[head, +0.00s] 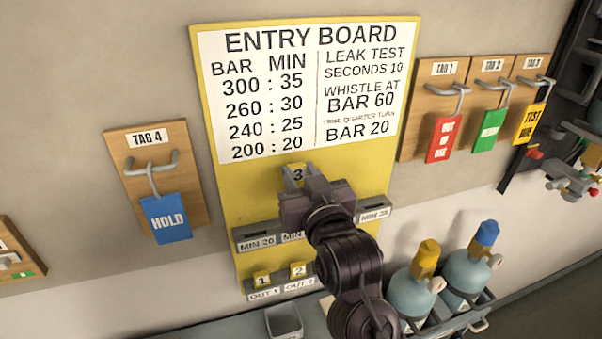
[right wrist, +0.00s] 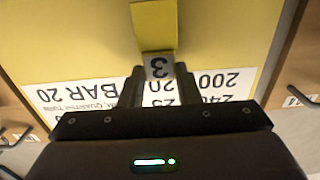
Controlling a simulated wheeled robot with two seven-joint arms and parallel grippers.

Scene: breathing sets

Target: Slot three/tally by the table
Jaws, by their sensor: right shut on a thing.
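The yellow tally marked 3 (head: 297,173) is in front of the yellow entry board (head: 232,193), below its printed table. My right gripper (head: 298,184) is shut on it; the right wrist view also shows the tally (right wrist: 157,67) between the fingers (right wrist: 158,84). Below is a grey row of slots (head: 258,243) labelled MIN 20 at the left and MIN 35 at the right; my arm hides its middle labels. Tallies 1 (head: 262,279) and 2 (head: 298,270) sit in the lower row, over OUT 1 and OUT 2. My left gripper is out of view.
A blue HOLD tag (head: 166,218) hangs on a wooden board at left. Red (head: 443,139), green (head: 489,130) and yellow (head: 529,123) tags hang at right. Two cylinders (head: 411,284) (head: 468,267) stand at lower right. A small grey tray (head: 284,321) is below the board.

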